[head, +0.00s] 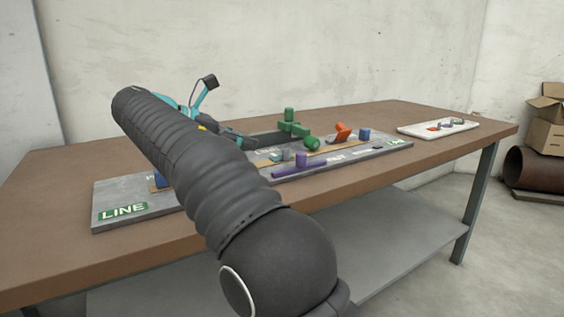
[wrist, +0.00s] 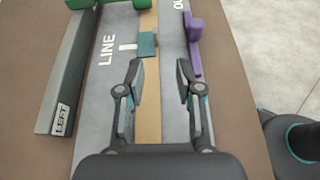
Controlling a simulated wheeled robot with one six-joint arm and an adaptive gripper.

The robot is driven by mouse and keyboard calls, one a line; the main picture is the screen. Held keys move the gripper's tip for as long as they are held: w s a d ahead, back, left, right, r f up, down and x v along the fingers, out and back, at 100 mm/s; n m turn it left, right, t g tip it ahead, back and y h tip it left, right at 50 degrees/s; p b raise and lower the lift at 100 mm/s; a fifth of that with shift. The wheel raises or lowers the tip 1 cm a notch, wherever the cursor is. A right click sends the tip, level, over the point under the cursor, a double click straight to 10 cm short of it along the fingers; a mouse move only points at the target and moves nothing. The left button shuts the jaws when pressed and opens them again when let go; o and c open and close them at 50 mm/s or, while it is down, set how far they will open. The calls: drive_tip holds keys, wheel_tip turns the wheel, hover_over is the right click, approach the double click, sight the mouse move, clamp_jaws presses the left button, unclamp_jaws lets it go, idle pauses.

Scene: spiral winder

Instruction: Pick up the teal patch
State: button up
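The teal patch (wrist: 148,44) is a small flat teal piece on the tan strip (wrist: 149,105) of the grey board, with a slightly raised part. In the wrist view it is just beyond my gripper's fingertips. In the head view a small teal piece (head: 275,157) shows on the board behind the purple piece. My gripper (wrist: 160,68) is open, with nothing between its fingers. The patch is ahead of the fingers, left of the midline between them, and apart from them. My arm hides much of the gripper in the head view.
A purple piece (wrist: 194,48) lies right of the strip. A grey bar marked LEFT (wrist: 70,70) stands to the left. Green pieces (head: 292,128), an orange piece (head: 342,132) and a blue piece (head: 364,134) are farther along the board. A white tray (head: 408,130) is at the table's right end.

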sight(285, 152)
drive_tip(key=shift+a+f, duration=0.1)
drive_tip(key=shift+a, duration=0.5)
drive_tip(key=shift+f, duration=0.1)
drive_tip(key=b+x, duration=0.4)
drive_tip(key=x, duration=0.9)
drive_tip(key=shift+w+d+b, duration=0.2)
drive_tip(key=shift+b, duration=0.15)
clamp_jaws()
